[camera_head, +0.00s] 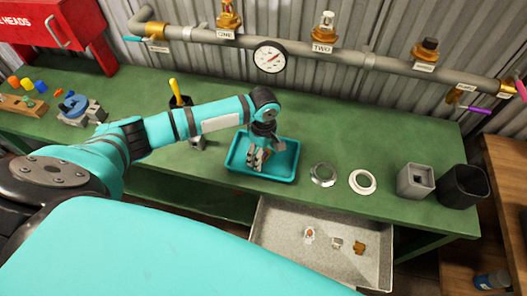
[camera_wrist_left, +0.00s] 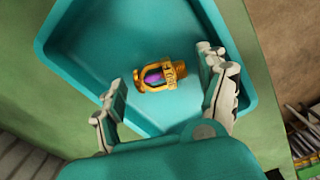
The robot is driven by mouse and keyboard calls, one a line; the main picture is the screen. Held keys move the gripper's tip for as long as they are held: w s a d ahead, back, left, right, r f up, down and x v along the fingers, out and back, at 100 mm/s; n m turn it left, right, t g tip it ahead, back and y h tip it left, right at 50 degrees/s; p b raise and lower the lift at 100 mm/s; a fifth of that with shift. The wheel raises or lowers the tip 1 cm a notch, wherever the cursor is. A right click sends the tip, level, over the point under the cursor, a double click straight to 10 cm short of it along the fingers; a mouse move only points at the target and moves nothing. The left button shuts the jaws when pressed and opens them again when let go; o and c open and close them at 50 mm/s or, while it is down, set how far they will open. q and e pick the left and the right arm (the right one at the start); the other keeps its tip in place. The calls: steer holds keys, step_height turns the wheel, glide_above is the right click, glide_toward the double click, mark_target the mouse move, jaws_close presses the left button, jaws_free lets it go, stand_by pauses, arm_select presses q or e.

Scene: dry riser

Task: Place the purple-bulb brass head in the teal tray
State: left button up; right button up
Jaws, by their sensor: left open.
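The purple-bulb brass head (camera_wrist_left: 164,76) lies on its side on the floor of the teal tray (camera_head: 286,160), as the left wrist view shows. The tray wall surrounds it in that view (camera_wrist_left: 58,70). My left gripper (camera_head: 260,157) is over the tray, pointing down. Its fingers are spread on either side of the brass head with visible gaps, so it is open (camera_wrist_left: 163,80). In the head view the gripper largely hides the brass head. My right gripper is not in view.
Right of the tray on the green bench stand a glass-like disc (camera_head: 323,174), a white ring (camera_head: 362,181), a grey square holder (camera_head: 415,181) and a black bin (camera_head: 463,187). An open drawer (camera_head: 280,215) holds several small heads. A pipe (camera_head: 390,62) runs behind.

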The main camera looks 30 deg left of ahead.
mark_target(264, 156)
arm_select(q)
steer(key=shift+r, duration=0.1)
steer(key=shift+r, duration=0.4)
step_height(264, 156, up, 11)
steer(key=shift+r, duration=0.15)
stand_by(0.4)
